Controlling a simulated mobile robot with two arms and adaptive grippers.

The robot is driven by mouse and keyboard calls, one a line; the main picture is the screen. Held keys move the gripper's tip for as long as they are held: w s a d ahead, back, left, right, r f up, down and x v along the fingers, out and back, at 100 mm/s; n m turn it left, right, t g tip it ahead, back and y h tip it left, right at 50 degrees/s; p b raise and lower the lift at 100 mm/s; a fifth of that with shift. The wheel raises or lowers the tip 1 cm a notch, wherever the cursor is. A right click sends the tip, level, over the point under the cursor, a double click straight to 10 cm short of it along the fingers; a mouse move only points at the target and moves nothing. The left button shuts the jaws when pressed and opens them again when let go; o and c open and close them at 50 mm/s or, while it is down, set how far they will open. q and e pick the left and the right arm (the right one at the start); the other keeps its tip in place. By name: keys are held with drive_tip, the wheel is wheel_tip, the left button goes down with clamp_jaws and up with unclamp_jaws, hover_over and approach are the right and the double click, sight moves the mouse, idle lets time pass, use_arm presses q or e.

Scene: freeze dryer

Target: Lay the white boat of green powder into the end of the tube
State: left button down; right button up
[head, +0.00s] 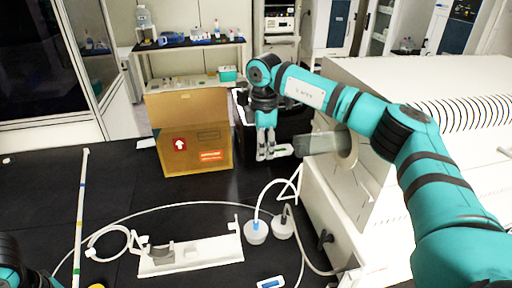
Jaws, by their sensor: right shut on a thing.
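My right gripper (266,154) points down just left of the tube's open end and is shut on the white boat (285,151). The boat is small and level, and its right end is close to the mouth of the tube. I cannot tell whether it touches or enters the tube. A greenish tint shows on the boat, but the powder is too small to make out clearly. The tube (316,143) is grey and see-through, and it sticks out leftward from the round flange of the white furnace. Only part of my left arm shows at the lower left, and its gripper is out of view.
The white furnace (420,85) fills the right side. An open cardboard box (195,150) stands behind and left of the gripper. A white stand (205,250), two grey-white knobs with hoses (256,232) and a white cable lie in front.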

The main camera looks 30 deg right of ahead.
sight(289, 145)
drive_tip(key=shift+d, duration=0.15)
idle(0.5)
drive_tip(key=shift+s+d+f, duration=0.1)
drive_tip(key=shift+s+d, duration=0.15)
drive_tip(key=shift+d, duration=0.7)
drive_tip(key=shift+s+d, duration=0.25)
drive_tip(key=shift+d, duration=0.65)
drive_tip(key=shift+s+d, duration=0.2)
drive_tip(key=shift+d, duration=0.8)
drive_tip(key=shift+s+d+f+b, duration=0.1)
drive_tip(key=shift+s+d+b, duration=0.2)
drive_tip(key=shift+d, duration=0.2)
drive_tip(key=o, duration=1)
